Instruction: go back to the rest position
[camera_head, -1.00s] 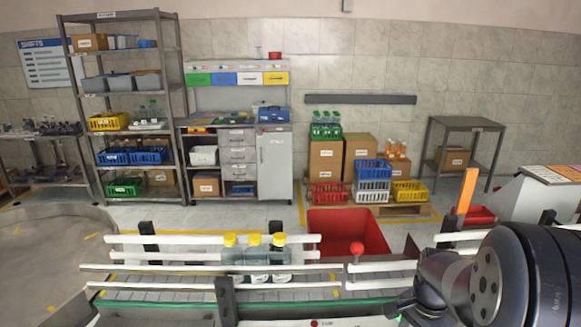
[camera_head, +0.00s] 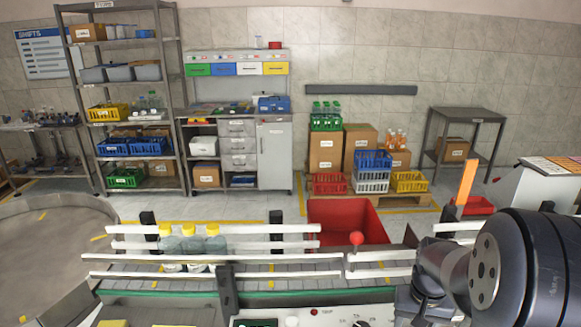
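My arm fills the lower right of the head camera view, a large dark joint with a grey wrist part to its left. The dark end of my gripper (camera_head: 412,302) shows only in part at the bottom; its fingers cannot be made out, and I see nothing held. Three clear bottles with yellow caps (camera_head: 190,245) stand upright in a row between the white rails of the conveyor (camera_head: 250,268), well to the left of my gripper.
A red bin (camera_head: 345,222) stands behind the conveyor. A control panel (camera_head: 340,318) lies along the bottom. Shelves (camera_head: 120,90), a cabinet and crates line the back wall, with open floor before them.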

